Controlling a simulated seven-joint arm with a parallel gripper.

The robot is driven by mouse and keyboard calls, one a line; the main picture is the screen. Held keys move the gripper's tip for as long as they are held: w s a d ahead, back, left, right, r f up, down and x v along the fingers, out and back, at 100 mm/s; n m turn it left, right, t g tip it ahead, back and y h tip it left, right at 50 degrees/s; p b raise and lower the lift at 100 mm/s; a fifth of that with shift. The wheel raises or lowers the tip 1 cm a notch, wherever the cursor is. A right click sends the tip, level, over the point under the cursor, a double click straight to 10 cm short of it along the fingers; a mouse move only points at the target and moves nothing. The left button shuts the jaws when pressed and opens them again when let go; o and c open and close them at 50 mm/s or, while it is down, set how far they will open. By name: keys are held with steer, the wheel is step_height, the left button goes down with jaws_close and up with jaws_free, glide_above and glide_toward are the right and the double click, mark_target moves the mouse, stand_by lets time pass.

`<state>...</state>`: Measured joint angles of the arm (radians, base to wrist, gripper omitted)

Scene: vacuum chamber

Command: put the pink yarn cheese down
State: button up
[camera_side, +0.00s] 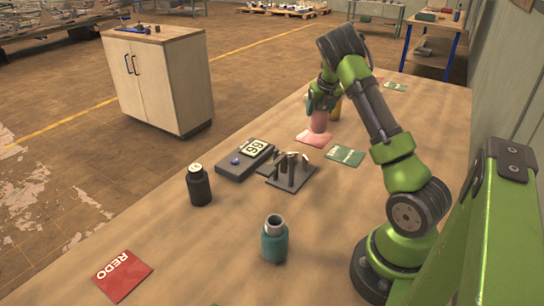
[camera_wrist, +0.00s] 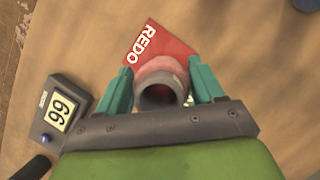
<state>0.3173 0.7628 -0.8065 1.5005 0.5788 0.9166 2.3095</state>
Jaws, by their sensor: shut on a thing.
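The pink yarn cheese (camera_side: 319,122) is a pink cylinder with a dark hollow tube in its middle. My gripper (camera_side: 323,101) is shut on it from above. In the wrist view the pink yarn cheese (camera_wrist: 159,70) sits between the two teal fingers of my gripper (camera_wrist: 160,88). It is roughly upright, at the red REDO card (camera_wrist: 160,44), which shows as a pinkish card (camera_side: 312,138) in the side view. The cheese covers part of the card. I cannot tell whether its base touches the card.
A grey device with a number display (camera_side: 246,160) and a dark pronged stand (camera_side: 288,172) are near. A green card (camera_side: 345,156) lies to the right. A black bottle (camera_side: 199,186), teal bottle (camera_side: 274,242) and another REDO card (camera_side: 122,276) are nearer the camera.

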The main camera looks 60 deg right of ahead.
mark_target(318, 116)
steer(key=shift+w+d+f, duration=0.1)
steer(key=shift+w+d, duration=0.45)
steer(key=shift+d, duration=0.1)
steer(key=shift+a+f, duration=0.1)
steer(key=shift+f, duration=1.6)
steer(key=shift+f, duration=0.15)
steer(key=o, duration=1.2)
